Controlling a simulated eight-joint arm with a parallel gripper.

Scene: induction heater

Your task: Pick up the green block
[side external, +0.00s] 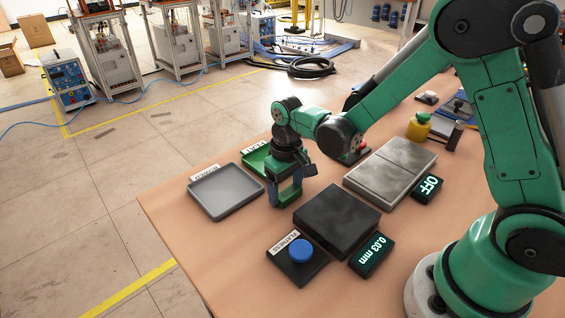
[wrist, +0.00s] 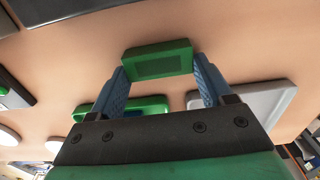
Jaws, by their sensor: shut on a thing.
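The green block (wrist: 158,60) is between the two blue fingers of my gripper (wrist: 160,75) in the wrist view. The fingers touch its two ends. In the side view my gripper (side external: 286,196) points down over the table, between the grey tray and the black plate, and the block (side external: 291,192) shows as a small green patch at the fingers. I cannot tell whether the block is clear of the table.
A grey tray (side external: 226,192) and a green tray (side external: 253,163) lie behind my gripper. A black plate (side external: 336,221), a blue button (side external: 301,251), and a 0.03 mm display (side external: 371,256) are in front.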

